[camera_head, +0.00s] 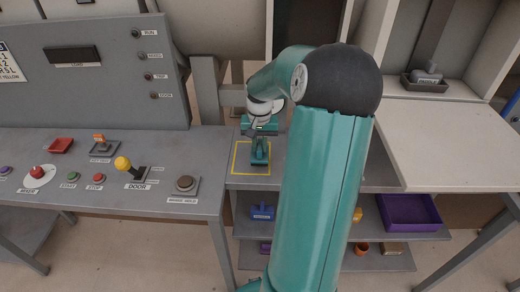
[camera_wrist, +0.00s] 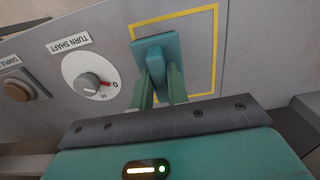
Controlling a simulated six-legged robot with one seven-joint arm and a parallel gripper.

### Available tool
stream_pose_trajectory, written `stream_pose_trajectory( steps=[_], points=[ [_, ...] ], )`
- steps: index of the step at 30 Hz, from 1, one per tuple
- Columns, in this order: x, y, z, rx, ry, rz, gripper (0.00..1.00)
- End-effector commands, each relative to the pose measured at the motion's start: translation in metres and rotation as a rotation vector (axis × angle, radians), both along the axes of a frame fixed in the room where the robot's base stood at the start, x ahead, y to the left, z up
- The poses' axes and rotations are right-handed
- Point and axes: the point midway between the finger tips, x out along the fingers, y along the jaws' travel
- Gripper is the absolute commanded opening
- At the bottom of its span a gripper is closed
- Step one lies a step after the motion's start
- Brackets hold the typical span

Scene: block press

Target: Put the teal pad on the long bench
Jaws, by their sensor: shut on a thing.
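The teal pad (camera_wrist: 156,48) is between the fingertips of my gripper (camera_wrist: 160,80) in the wrist view. The fingers are shut on it. It is over the yellow-outlined square on the grey bench top; I cannot tell if it touches the surface. In the head view my gripper (camera_head: 260,146) points down over that square (camera_head: 238,160), and the pad is hard to tell apart from the teal fingers. A long grey bench (camera_head: 130,205) with controls runs to the left; which surface the task calls the long bench is not labelled.
A shaft dial (camera_wrist: 91,78) and a brown button (camera_wrist: 16,90) are left of the pad. The bench carries a yellow-knobbed door lever (camera_head: 123,164) and several buttons. A pale board (camera_head: 450,140) is at right. Shelves below hold a purple tray (camera_head: 408,212) and a blue item (camera_head: 262,212).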

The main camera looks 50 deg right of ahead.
Motion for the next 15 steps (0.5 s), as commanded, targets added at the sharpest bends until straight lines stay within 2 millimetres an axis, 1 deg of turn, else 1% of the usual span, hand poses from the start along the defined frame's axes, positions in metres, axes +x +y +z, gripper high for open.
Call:
stream_pose_trajectory(
  steps=[1,4,15],
  points=[
    [-0.001,0.000,-0.010,0.004,0.003,-0.001,0.01],
    [-0.001,0.000,-0.020,0.002,0.002,-0.001,0.01],
    [-0.001,0.000,-0.024,0.001,0.001,-0.001,0.01]
  ],
)
